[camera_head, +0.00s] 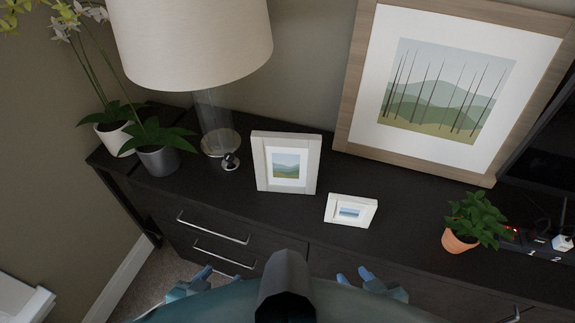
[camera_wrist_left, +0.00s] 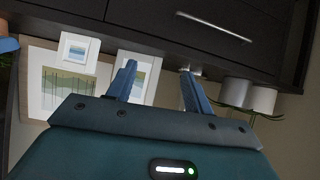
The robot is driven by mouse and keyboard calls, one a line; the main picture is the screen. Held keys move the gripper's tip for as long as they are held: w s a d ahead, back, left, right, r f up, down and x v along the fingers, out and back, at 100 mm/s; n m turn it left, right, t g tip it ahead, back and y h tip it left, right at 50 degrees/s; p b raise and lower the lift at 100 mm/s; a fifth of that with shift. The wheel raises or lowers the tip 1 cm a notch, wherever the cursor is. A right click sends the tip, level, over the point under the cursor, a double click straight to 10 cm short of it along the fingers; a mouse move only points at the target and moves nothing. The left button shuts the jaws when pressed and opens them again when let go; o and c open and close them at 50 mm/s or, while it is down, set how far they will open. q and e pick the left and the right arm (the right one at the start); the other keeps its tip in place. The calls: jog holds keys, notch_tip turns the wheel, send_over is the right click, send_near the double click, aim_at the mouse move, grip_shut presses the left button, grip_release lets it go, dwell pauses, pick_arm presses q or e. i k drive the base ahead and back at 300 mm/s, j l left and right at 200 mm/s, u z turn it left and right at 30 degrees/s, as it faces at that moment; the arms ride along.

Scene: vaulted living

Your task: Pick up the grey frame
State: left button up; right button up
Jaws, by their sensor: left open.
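A medium upright frame with a pale grey-white border (camera_head: 258,165) and a green landscape picture stands on the dark cabinet, right of the lamp. It also shows in the left wrist view (camera_wrist_left: 150,65), partly hidden behind a finger. My left gripper (camera_head: 196,283) is open and empty, low in front of the cabinet, apart from the frame. In the left wrist view the two blue fingers (camera_wrist_left: 158,71) are spread apart. My right gripper (camera_head: 360,281) is also low in front of the cabinet; its fingers look spread and empty.
A small white frame (camera_head: 333,209) stands right of the medium frame. A large wood-framed picture (camera_head: 353,95) leans on the wall behind. A lamp (camera_head: 190,40) and potted plants (camera_head: 157,160) stand left. A terracotta plant pot (camera_head: 457,242) stands right. The dark cabinet (camera_head: 260,220) has front handles.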

aim_at(285, 163)
jog(key=k+j+z, duration=0.1)
jog(key=z, duration=0.25)
jog(key=k+j+z, duration=0.15)
jog(key=z, duration=0.2)
jog(key=k+j+z, duration=0.1)
jog(key=z, duration=0.25)
